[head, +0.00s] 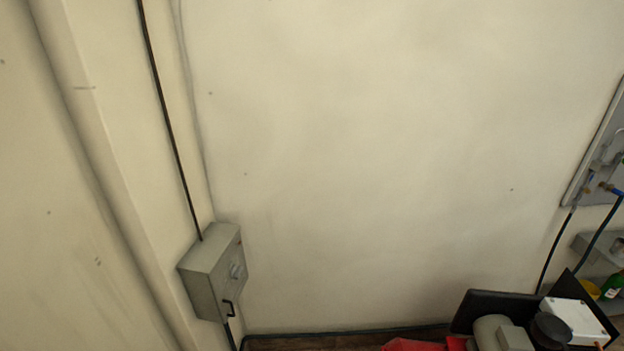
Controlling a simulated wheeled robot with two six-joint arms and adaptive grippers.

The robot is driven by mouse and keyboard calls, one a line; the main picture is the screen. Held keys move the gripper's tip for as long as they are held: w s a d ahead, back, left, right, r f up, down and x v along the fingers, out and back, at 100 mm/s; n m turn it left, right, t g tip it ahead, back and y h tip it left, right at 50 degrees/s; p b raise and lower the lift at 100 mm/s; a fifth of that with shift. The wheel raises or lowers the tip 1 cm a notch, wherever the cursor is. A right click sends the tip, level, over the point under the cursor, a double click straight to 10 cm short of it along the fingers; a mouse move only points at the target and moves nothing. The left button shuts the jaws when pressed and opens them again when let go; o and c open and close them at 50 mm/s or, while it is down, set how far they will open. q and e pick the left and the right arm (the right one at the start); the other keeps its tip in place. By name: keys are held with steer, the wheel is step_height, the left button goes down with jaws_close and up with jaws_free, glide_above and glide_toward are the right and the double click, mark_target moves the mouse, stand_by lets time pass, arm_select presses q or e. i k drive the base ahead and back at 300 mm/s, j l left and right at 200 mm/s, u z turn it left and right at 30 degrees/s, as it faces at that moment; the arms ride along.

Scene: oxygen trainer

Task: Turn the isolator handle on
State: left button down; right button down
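A grey isolator box (213,272) is fixed to the wall at the lower left in the head view. A round grey knob (236,271) is in the middle of the same face. I cannot tell which of the two is the isolator handle, nor read its position. Neither of my grippers is in view.
A black cable (168,120) runs down the wall into the box top. At the lower right are a grey motor-like unit (494,331), a white box (574,318), a red object (414,345) and a wall panel (590,165) with hoses. The middle wall is bare.

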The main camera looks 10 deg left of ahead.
mark_target(236, 272)
steer(key=i, duration=0.15)
steer(key=i+u, duration=0.35)
steer(key=i+l+u, duration=0.1)
steer(key=u, duration=0.25)
steer(key=i, duration=0.05)
